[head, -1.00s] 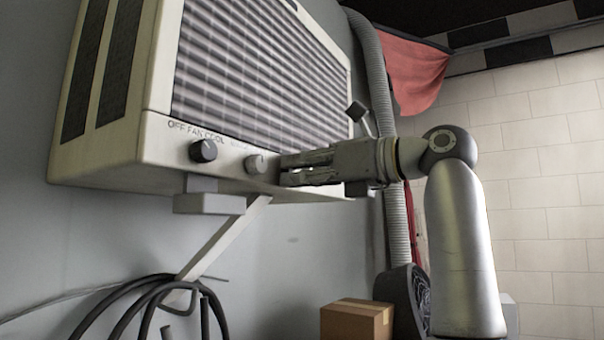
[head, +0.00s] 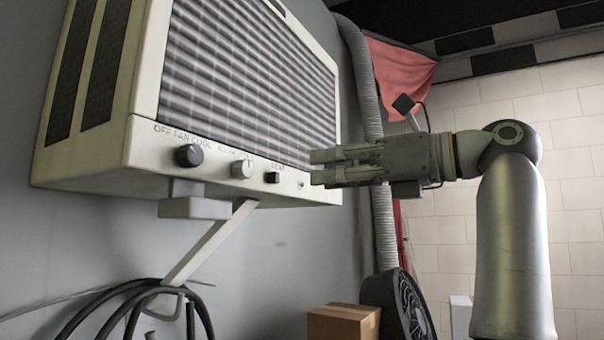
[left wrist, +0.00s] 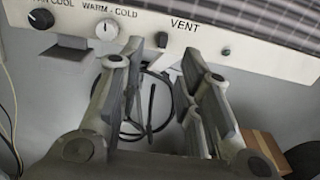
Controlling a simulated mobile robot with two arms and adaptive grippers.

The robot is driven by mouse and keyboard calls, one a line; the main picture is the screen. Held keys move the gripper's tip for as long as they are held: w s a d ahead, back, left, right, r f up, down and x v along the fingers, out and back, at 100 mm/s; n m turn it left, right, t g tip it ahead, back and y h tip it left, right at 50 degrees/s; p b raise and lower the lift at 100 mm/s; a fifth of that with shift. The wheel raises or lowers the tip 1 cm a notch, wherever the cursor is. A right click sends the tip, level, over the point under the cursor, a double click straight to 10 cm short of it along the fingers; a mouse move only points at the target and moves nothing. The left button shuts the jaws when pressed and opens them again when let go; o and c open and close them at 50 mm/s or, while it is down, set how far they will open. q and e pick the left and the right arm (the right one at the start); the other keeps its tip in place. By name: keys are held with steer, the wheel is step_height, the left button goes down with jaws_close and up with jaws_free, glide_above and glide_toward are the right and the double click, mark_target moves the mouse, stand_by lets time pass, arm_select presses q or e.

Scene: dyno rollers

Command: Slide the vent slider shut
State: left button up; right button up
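The vent slider is a small black tab (head: 272,178) on the front strip of the cream air conditioner (head: 150,140). In the left wrist view the black tab (left wrist: 161,40) sits left of the middle of the "VENT" label. My left gripper (head: 314,168) is to the right of the tab in the head view, apart from it and empty. In the left wrist view its two fingers (left wrist: 160,62) are spread, with the tab above the gap between them. The slider's slot is too small to make out. My right gripper is not in view.
A dark knob (head: 188,155) and a pale knob (head: 241,169) stick out left of the slider. A small round button (head: 301,184) is to its right. A grey hose (head: 372,130) hangs behind. A cardboard box (head: 343,322) and a black fan (head: 405,305) stand below.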

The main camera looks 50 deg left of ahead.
arm_select(q)
steer(key=shift+v, duration=1.55)
steer(key=shift+d, duration=0.1)
